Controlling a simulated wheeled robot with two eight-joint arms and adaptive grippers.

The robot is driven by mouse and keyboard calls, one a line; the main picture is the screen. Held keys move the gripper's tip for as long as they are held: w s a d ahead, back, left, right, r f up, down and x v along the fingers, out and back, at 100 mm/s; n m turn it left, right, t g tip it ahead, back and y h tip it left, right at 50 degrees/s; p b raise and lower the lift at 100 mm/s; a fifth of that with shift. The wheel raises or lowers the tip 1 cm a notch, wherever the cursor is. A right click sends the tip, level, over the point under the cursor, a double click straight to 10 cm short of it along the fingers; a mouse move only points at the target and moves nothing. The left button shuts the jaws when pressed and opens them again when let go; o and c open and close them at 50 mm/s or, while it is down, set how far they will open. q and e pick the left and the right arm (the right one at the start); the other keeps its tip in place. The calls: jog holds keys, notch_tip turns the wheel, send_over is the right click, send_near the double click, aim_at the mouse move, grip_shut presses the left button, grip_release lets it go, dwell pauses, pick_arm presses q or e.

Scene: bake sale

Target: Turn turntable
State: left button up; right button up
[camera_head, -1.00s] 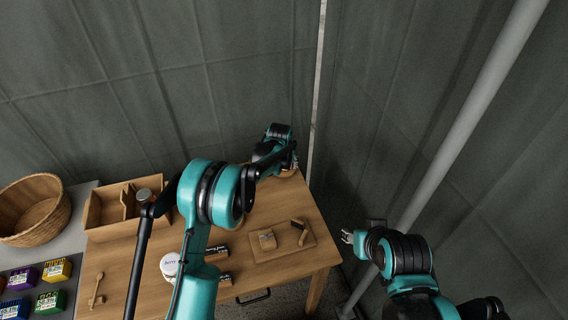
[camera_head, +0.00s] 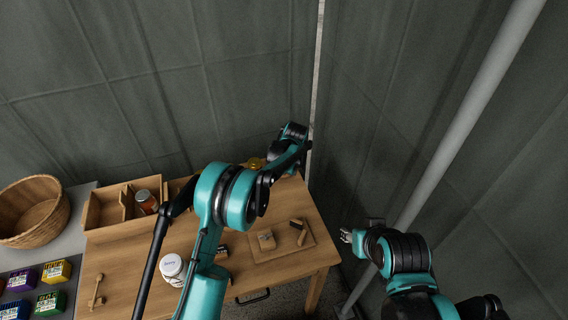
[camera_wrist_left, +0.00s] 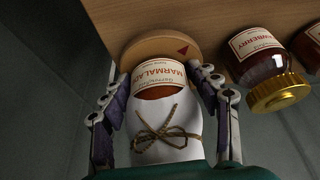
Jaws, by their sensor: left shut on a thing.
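In the left wrist view, a round wooden turntable (camera_wrist_left: 148,47) with a red triangle mark lies on the wooden surface. A jar labelled marmalade (camera_wrist_left: 160,78), with a white cover tied with twine, is between the fingers of my left gripper (camera_wrist_left: 160,100). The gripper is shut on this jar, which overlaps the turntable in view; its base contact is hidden. In the head view, my left wrist is at the table's back right corner, and its fingers are hidden. My right gripper (camera_head: 346,235) is off the table's right side, too small to judge its opening.
A strawberry jar (camera_wrist_left: 264,65) with a gold lid stands beside the turntable. The table (camera_head: 125,262) also bears a divided wooden box (camera_head: 103,212), a board (camera_head: 281,240) and a white-lidded jar (camera_head: 172,267). A basket (camera_head: 35,212) is at left. Walls stand close behind and right.

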pick_arm(q)
jog(key=shift+a+f+n+g+y, duration=0.15)
jog(key=shift+n+y, duration=0.1)
jog(key=shift+n, duration=0.5)
jog(key=shift+d+f+n+g+y, duration=0.1)
jog(key=shift+n+g+y, duration=0.15)
jog(key=shift+n, duration=0.45)
jog(key=shift+a+f+n+g+y, duration=0.1)
jog(key=shift+n+y, duration=0.2)
jog(key=shift+n, duration=0.45)
jog(key=shift+o, duration=0.2)
jog(key=shift+w+d+n+g+y+p, duration=0.15)
jog(key=shift+n+g+p, duration=0.15)
jog(key=shift+n, duration=0.5)
jog(key=shift+s+d+n+g+y+p, duration=0.1)
jog(key=shift+n+g+y+p, duration=0.15)
jog(key=shift+n, duration=0.95)
jog(key=o, duration=1.5)
jog(key=shift+w+f, duration=0.2)
jog(key=shift+w, duration=0.05)
jog(key=shift+o, duration=0.2)
jog(key=v, duration=1.2)
jog(key=shift+r, duration=0.25)
